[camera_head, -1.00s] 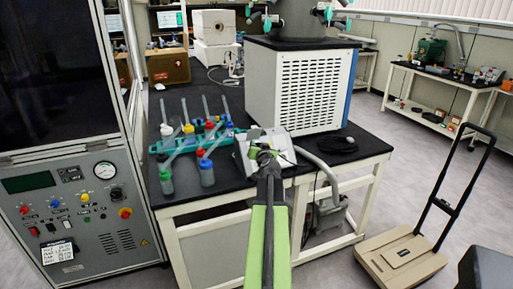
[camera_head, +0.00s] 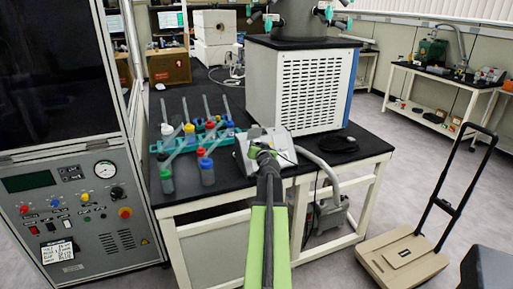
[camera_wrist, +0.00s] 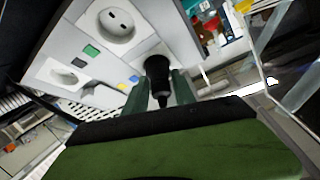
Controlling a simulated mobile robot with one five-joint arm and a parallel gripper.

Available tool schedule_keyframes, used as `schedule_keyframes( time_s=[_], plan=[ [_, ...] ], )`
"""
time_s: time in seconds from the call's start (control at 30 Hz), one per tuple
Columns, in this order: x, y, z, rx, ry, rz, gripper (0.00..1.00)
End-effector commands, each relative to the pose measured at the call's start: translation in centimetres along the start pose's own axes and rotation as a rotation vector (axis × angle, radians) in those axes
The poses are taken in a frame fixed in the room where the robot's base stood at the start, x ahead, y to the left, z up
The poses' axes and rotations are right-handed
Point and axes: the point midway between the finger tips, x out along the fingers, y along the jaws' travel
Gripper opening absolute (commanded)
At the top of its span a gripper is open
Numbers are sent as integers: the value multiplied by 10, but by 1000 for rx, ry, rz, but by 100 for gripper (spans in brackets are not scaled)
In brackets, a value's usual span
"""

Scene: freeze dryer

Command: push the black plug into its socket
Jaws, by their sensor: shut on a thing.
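The black plug (camera_wrist: 158,70) is between the fingers of my gripper (camera_wrist: 155,90) in the wrist view. Its far end is at the face of a light grey socket panel (camera_wrist: 75,45), at the panel's right part. Whether it is inside a hole there or only against the face, I cannot tell. A round two-hole white socket (camera_wrist: 118,22) is empty, up and to the left of the plug. In the head view my gripper (camera_head: 262,152) is at the front of the grey box (camera_head: 283,150) on the black bench; my arm hides part of that box.
A teal rack (camera_head: 222,134) with several capped tubes and bottles stands left of the box. A large white vented unit (camera_head: 300,85) stands behind it.

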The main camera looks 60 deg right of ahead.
Motion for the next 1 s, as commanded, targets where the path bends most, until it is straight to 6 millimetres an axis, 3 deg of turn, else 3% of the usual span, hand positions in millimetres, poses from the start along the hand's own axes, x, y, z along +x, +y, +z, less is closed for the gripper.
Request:
schedule_keyframes(
  time_s=[0.83,0.87,1.0],
  plan=[
    [7,0,4,-1,-1,-1,0],
    [7,0,4,-1,-1,-1,34],
    [7,0,4,-1,-1,0,52]
  ],
)
